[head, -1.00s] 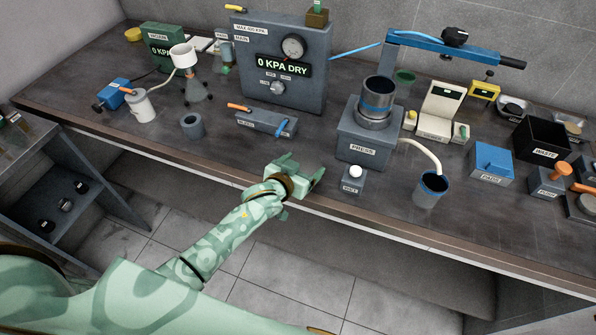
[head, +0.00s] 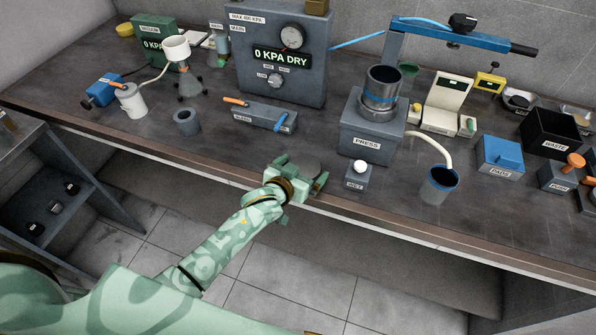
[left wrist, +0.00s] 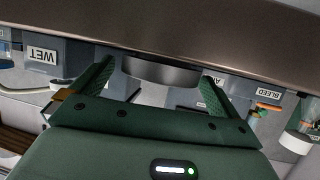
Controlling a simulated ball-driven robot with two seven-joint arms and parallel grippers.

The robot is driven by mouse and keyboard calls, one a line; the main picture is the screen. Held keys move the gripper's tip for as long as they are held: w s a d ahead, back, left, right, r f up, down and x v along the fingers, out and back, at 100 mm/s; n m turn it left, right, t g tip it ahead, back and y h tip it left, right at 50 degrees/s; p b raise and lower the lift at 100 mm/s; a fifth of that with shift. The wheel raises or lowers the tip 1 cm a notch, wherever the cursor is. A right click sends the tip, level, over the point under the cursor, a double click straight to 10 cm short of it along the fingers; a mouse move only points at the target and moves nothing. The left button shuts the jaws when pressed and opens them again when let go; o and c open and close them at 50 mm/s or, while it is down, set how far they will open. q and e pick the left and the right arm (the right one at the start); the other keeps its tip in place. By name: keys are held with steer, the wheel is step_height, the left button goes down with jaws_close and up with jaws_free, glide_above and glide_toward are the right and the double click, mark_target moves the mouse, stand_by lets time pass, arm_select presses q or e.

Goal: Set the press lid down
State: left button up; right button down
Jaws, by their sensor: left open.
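A round grey disc, which looks like the press lid (head: 311,165), shows at the table's front edge, just beyond my left gripper (head: 302,170). In the left wrist view the disc (left wrist: 160,70) appears as a dark rounded edge between the two spread green fingers. My left gripper is open, and I cannot tell whether a finger touches the disc. The disc's underside is hidden. The press (head: 368,134) stands to the right, a grey block with an open-topped metal cylinder (head: 382,86) on it. My right gripper is not in view.
A small WET button box (head: 361,176) stands right of my left gripper. The BLEED block (head: 264,116) with an orange handle lies behind. Bare table (head: 230,150) lies to the left of my gripper.

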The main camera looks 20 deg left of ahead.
arm_select(q)
steer(key=p+v, duration=0.3)
steer(key=v, duration=0.9)
steer(key=s+a+f+g+y, duration=0.1)
steer(key=s+a+f+g, duration=0.1)
steer(key=s+f, duration=0.5)
steer(key=s+a+f+g, duration=0.15)
steer(key=s+f, duration=0.25)
steer(key=f, duration=0.6)
steer(key=s+a+f+g+y, duration=0.1)
steer(key=s+f+g, duration=0.3)
steer(key=f, duration=0.5)
steer(key=s+a+f+g, duration=0.1)
steer(key=s+f, duration=0.3)
steer(key=s, duration=0.8)
steer(key=s+a+f+m+g, duration=0.1)
steer(key=s+f, duration=0.4)
steer(key=s, duration=0.6)
steer(key=shift+s+a+m+g+y, duration=0.35)
steer(key=shift+a+g, duration=0.4)
steer(key=shift+g, duration=0.5)
